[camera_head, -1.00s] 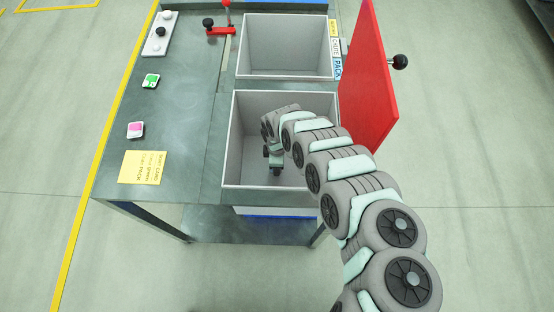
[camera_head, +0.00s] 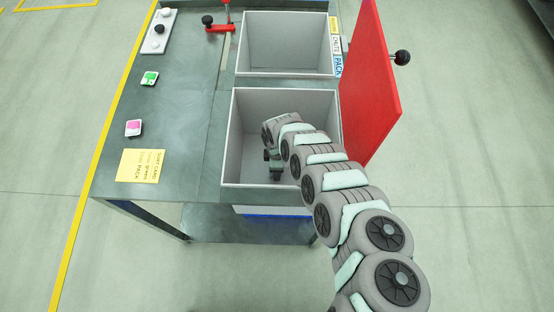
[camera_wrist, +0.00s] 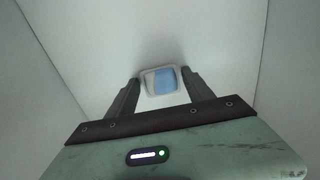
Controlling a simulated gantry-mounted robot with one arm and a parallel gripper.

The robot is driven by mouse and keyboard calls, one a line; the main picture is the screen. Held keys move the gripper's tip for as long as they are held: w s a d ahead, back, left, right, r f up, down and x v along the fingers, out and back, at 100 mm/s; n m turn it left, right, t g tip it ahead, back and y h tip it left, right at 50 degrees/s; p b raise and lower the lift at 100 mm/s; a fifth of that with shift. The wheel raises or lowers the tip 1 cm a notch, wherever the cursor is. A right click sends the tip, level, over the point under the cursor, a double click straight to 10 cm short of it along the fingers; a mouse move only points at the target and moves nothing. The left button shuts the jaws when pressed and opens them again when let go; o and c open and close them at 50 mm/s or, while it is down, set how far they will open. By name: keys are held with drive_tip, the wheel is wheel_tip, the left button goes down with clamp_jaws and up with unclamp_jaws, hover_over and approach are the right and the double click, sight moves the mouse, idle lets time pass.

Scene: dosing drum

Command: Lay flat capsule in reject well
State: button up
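My gripper (camera_head: 274,176) is down inside the near grey-walled well (camera_head: 237,140) in the head view, pointing downward. In the wrist view, my gripper's two dark fingers (camera_wrist: 161,78) stand on either side of a small pale capsule with a blue face (camera_wrist: 164,80). The fingertips appear to touch its sides, so the gripper looks shut on it. The capsule's face points toward the wrist camera. Pale well walls and floor surround it; its height above the floor is unclear. The capsule cannot be made out in the head view.
A second empty well (camera_head: 287,45) lies behind. An upright red panel (camera_head: 370,85) with a black knob stands on the right. On the bench are a green capsule (camera_head: 149,78), a pink capsule (camera_head: 133,128), a yellow card (camera_head: 140,166) and a red clamp (camera_head: 219,27).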

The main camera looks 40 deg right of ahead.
drive_tip(key=shift+o, duration=0.4)
wheel_tip(320, 180, up, 12)
drive_tip(key=p, duration=0.3)
drive_tip(key=shift+r+p, duration=0.15)
drive_tip(key=shift+p, duration=0.15)
